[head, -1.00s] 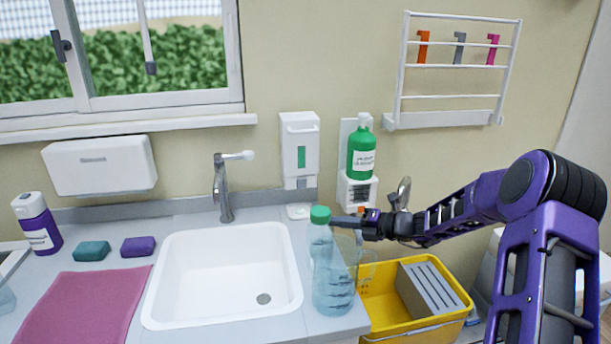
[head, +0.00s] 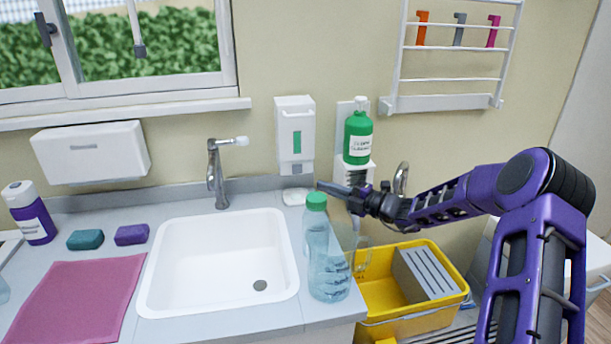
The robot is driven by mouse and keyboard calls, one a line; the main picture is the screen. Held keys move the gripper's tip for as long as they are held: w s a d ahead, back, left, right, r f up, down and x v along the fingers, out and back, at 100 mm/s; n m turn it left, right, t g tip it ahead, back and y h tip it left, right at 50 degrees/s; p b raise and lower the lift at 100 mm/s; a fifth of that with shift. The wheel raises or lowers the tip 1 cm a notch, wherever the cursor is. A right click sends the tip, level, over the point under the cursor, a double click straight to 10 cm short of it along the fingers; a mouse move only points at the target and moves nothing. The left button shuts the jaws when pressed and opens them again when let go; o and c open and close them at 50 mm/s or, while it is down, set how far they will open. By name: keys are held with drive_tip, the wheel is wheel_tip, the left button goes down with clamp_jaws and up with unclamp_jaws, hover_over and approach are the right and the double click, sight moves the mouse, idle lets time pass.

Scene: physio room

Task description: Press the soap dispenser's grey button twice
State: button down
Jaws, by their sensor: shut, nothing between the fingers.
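The soap dispenser (head: 295,128) is a white wall box with a green window, mounted to the right of the tap. A small pale grey patch at its lower front (head: 294,169) looks like the button, but it is too small to be sure. My gripper (head: 320,185) is shut and empty. Its fingers point left, just below and right of the dispenser in the picture, close above the green cap of the clear bottle (head: 326,262). The fingertips appear apart from the dispenser; their depth from the wall is hard to tell.
A green bottle (head: 358,140) sits in a wall holder right of the dispenser. A white soap-like item (head: 295,197) lies below the dispenser. The tap (head: 216,175) and sink (head: 165,285) are left. A clear jug is partly hidden behind the bottle. A yellow bucket (head: 395,329) stands below right.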

sight(293, 170)
drive_tip(key=w+a, duration=0.3)
drive_tip(key=w, duration=0.1)
drive_tip(key=w+a, duration=0.2)
drive_tip(key=w, duration=0.1)
drive_tip(key=shift+w+a, duration=0.1)
drive_tip(key=shift+a, duration=0.25)
